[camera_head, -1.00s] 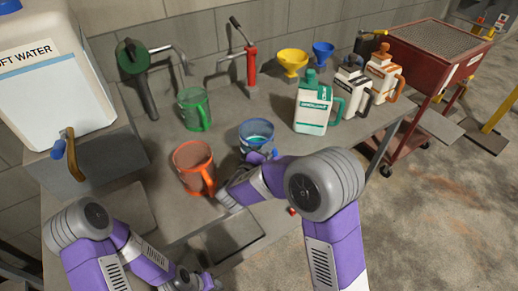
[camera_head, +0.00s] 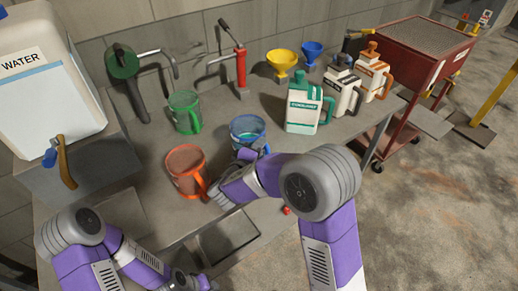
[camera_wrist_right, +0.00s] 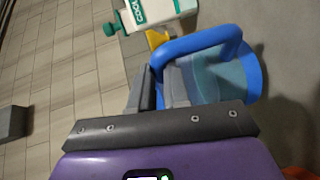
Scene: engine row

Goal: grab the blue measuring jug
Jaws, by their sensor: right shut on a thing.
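The blue measuring jug (camera_head: 247,131) is a see-through tub with a blue rim and handle, near the middle of the workbench (camera_head: 150,150). My right gripper (camera_wrist_right: 163,72) is at its handle, shut on it; the jug (camera_wrist_right: 222,72) fills the upper right of the right wrist view. In the head view the wrist and jug partly hide the grip, and I cannot tell whether the jug is clear of the bench. My left gripper (camera_head: 190,283) is low at the bottom edge, away from the jug; its fingers are unclear.
An orange jug (camera_head: 184,168) stands close left of the blue jug, a green jug (camera_head: 184,112) behind left. A white-and-green canister (camera_head: 303,108) stands to the right, with two more canisters beyond. Yellow (camera_head: 282,61) and blue (camera_head: 312,50) funnels stand at the back.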

